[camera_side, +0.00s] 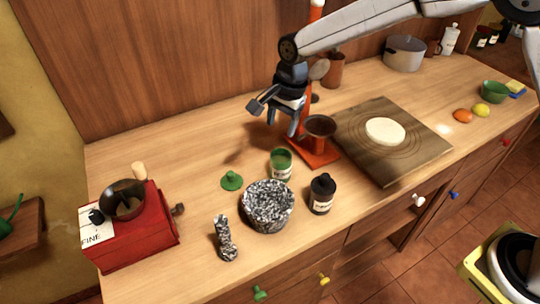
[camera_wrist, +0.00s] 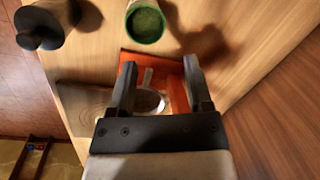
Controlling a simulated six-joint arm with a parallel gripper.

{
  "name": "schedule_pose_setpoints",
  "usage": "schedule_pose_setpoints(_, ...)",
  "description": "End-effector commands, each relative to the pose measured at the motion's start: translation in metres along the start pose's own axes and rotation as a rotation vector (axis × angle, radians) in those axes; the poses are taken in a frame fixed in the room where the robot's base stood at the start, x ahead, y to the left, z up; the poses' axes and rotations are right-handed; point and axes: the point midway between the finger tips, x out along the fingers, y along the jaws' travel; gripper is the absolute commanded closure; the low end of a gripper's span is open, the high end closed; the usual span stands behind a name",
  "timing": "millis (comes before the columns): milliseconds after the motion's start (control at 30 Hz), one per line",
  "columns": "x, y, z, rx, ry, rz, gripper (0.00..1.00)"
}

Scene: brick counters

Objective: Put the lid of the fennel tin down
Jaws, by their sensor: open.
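The fennel tin (camera_side: 281,165) is a small green tin with a pale label, standing open on the counter. The wrist view shows its round mouth (camera_wrist: 146,22) with green contents inside. A green lid with a knob (camera_side: 231,181) lies on the counter to the left of the tin, apart from it. The lid does not show in the wrist view. My gripper (camera_side: 283,124) is open and empty, in the air behind the tin, near the orange stand. Its two fingers (camera_wrist: 160,66) show spread apart in the wrist view.
An orange stand with a brown cup (camera_side: 319,127) is right of my gripper. A speckled mortar (camera_side: 267,207), its pestle (camera_side: 225,240) and a dark bottle (camera_side: 322,194) stand in front. A red grinder (camera_side: 135,240) is at left, a board with dough (camera_side: 418,158) at right.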

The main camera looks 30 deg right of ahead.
Motion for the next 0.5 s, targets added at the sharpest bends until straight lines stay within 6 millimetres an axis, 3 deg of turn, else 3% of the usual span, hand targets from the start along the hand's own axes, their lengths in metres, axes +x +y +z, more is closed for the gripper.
schedule_pose_setpoints(200,-0.013,0.054,-0.034,-0.247,0.043,-0.02,0.35)
schedule_pose_setpoints(500,-0.023,0.138,-0.062,-0.603,0.108,-0.024,0.35)
